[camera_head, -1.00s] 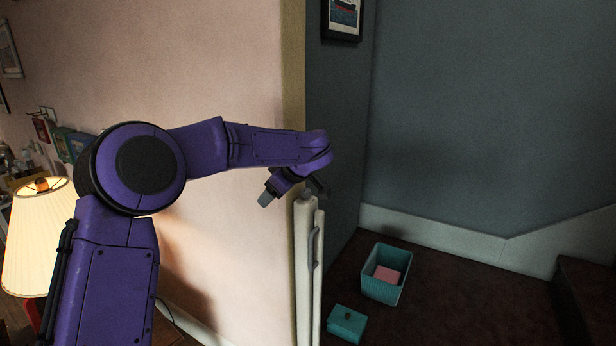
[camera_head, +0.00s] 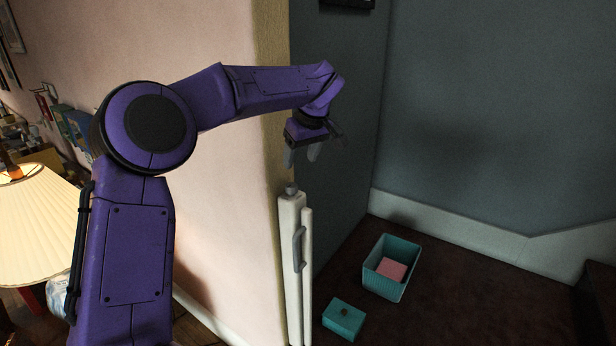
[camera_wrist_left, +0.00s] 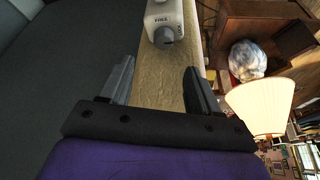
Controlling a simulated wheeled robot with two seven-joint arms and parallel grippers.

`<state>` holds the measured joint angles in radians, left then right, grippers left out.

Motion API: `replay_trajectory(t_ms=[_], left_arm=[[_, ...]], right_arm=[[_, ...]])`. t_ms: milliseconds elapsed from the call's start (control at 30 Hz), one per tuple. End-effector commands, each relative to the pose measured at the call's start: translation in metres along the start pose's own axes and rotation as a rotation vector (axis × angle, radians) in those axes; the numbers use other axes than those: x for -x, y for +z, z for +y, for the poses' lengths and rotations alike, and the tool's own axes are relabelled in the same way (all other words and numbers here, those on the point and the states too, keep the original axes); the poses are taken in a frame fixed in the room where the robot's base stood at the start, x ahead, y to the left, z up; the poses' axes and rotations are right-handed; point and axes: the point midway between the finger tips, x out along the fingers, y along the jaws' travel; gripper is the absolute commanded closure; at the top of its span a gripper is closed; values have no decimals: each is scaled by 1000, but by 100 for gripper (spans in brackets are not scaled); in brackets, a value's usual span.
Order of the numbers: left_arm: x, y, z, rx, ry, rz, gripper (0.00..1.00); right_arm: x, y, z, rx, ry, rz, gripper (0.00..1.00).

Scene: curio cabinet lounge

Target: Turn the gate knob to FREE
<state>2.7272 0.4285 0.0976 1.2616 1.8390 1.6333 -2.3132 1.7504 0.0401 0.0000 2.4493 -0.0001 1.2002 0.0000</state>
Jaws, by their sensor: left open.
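The gate knob (camera_head: 291,188) is a small grey knob on top of the white gate housing (camera_head: 291,225), which stands upright against the wall's end. In the left wrist view the knob (camera_wrist_left: 165,37) shows at top centre on the housing (camera_wrist_left: 165,8), with the word FREE beside it and a second word at its right edge, seemingly LOCK. Which word the knob points to is too small to tell. My left gripper (camera_head: 302,155) is open and empty, fingers down, above the knob and apart from it. My right gripper is out of view.
A grey handle (camera_head: 299,250) is on the gate's side. A teal basket (camera_head: 401,283) holding a pink block (camera_head: 391,270) and a teal box (camera_head: 344,319) stand on the floor to the right. A lit lamp (camera_head: 35,225) stands at left. The wall edge (camera_head: 270,120) is close to my gripper.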

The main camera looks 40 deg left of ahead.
Motion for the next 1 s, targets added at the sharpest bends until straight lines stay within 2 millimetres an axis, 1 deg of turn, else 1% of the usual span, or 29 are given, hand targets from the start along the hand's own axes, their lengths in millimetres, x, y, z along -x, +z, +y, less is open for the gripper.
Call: replay_trajectory(t_ms=[67,233,400,500,633,833,867,900,967,1000], left_arm=[[-8,2,2,-6,-2,-2,38],[-42,6,9,-17,0,-1,38],[-77,7,11,-17,2,-2,38],[-91,6,10,-17,3,1,38],[-100,6,10,-15,4,0,38],[-101,6,9,-13,4,0,38],[-101,6,9,-13,4,0,41],[-101,6,9,-13,4,0,54],[-101,6,9,-13,4,0,73],[-101,6,9,-13,4,0,86]], right_arm=[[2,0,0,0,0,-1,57],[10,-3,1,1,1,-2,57],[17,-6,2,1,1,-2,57],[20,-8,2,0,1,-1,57],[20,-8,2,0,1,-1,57],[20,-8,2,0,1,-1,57],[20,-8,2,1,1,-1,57],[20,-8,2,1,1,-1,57],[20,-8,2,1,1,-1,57],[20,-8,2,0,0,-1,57]])
